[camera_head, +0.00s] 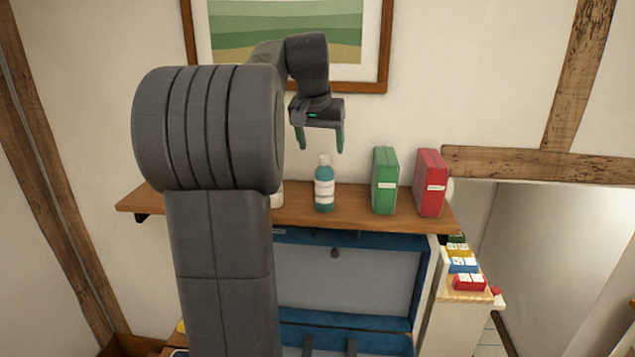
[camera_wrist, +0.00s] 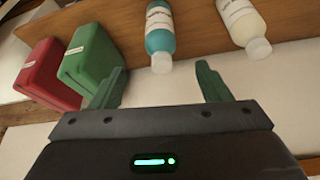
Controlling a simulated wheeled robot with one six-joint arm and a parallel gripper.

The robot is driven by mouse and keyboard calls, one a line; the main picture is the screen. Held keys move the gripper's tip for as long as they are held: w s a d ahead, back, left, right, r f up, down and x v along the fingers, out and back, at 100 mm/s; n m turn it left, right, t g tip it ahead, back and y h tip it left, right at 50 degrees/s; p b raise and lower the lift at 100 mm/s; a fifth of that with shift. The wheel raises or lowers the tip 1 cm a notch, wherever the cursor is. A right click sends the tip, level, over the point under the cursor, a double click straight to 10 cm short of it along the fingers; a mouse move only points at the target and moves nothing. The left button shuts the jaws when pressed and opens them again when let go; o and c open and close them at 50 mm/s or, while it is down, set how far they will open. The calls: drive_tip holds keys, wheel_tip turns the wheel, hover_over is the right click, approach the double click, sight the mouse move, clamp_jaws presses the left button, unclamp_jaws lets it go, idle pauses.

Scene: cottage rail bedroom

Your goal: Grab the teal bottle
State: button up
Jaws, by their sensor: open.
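The teal bottle (camera_head: 324,188) has a white cap and a white label and stands upright on the wooden wall shelf (camera_head: 350,216). In the wrist view the teal bottle (camera_wrist: 160,38) shows at the top, just beyond the gap between my fingers. My gripper (camera_head: 321,140) is open and empty, above the bottle and apart from it. Its two green fingers also show in the wrist view (camera_wrist: 157,88). Part of the shelf is hidden behind my arm in the head view.
A green box (camera_head: 385,181) and a red box (camera_head: 430,183) stand right of the bottle. A white bottle (camera_wrist: 244,27) stands on its other side, mostly hidden by my arm in the head view. A framed picture (camera_head: 384,50) hangs on the wall behind my gripper.

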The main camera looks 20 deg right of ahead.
sight(324, 167)
drive_tip(key=p+x, duration=0.2)
drive_tip(key=x, duration=0.9)
drive_tip(key=shift+w+d+f, duration=0.1)
drive_tip(key=shift+f, duration=0.2)
drive_tip(key=shift+r, duration=0.1)
drive_tip(key=c, duration=1.2)
